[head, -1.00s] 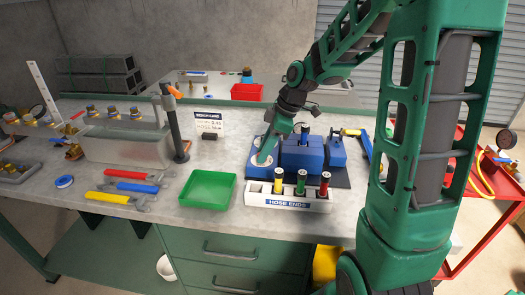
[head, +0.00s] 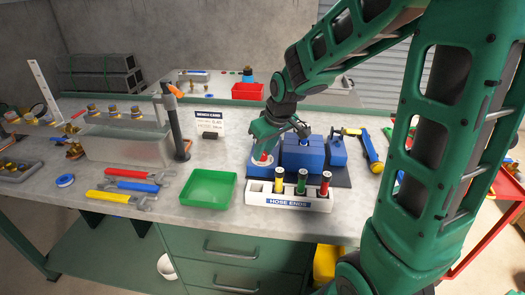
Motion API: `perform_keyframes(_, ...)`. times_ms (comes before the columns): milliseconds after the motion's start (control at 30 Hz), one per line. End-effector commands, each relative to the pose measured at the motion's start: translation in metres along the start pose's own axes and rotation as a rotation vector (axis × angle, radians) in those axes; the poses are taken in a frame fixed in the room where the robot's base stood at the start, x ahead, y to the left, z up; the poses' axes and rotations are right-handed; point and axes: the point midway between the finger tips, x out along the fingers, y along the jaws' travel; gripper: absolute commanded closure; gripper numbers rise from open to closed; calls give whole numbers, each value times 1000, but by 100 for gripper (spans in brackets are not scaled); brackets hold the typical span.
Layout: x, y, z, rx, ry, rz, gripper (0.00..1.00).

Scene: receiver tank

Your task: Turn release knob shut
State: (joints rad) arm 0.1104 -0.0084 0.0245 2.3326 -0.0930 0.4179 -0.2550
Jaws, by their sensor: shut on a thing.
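The blue unit (head: 302,154) stands on a dark mat on the bench. A pale round plate (head: 254,163) is at its left end. A small red part (head: 264,157), which looks like the release knob, rises over this plate. My gripper (head: 265,154) comes down on it from above and is shut on it. The fingers and wrist hide most of the knob, so I cannot tell its exact turn.
A white hose-ends rack (head: 290,202) with yellow, green and red pieces stands in front of the unit. A green tray (head: 208,189) is to its left. A black post (head: 176,130) and a small sign (head: 210,122) stand farther left. A blue-and-yellow tool (head: 370,147) lies at right.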

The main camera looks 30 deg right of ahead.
Motion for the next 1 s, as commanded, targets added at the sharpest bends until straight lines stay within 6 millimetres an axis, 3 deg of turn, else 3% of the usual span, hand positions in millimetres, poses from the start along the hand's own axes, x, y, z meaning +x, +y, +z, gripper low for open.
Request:
perform_keyframes(500,0,-3,-5,407,-7,170,98)
perform_keyframes(1000,0,-3,-5,575,-13,238,98)
